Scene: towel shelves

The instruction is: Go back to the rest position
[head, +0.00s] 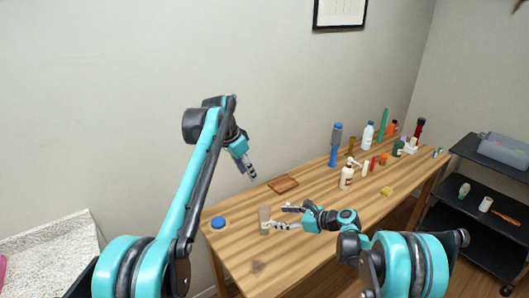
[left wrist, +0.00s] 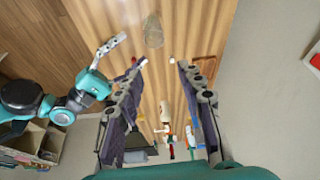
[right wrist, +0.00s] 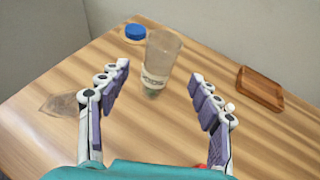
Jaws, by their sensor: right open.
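My left gripper (head: 247,167) is raised above the back left of the wooden table (head: 245,255), near the wall. In the left wrist view its fingers (left wrist: 163,70) are spread apart with nothing between them. My right gripper (head: 285,217) is low over the left part of the table. In the right wrist view its fingers (right wrist: 162,85) are wide apart. A clear cup with a label (right wrist: 160,62) stands upright on the table beyond the right fingertips, apart from them. The cup also shows in the head view (head: 264,218).
A blue lid (head: 218,222) and a brown wooden tray (head: 283,184) lie on the table. Several bottles, one white with a pump (head: 347,177), and a yellow sponge (head: 387,191) are farther right. A black shelf cart (head: 480,205) stands at the far right.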

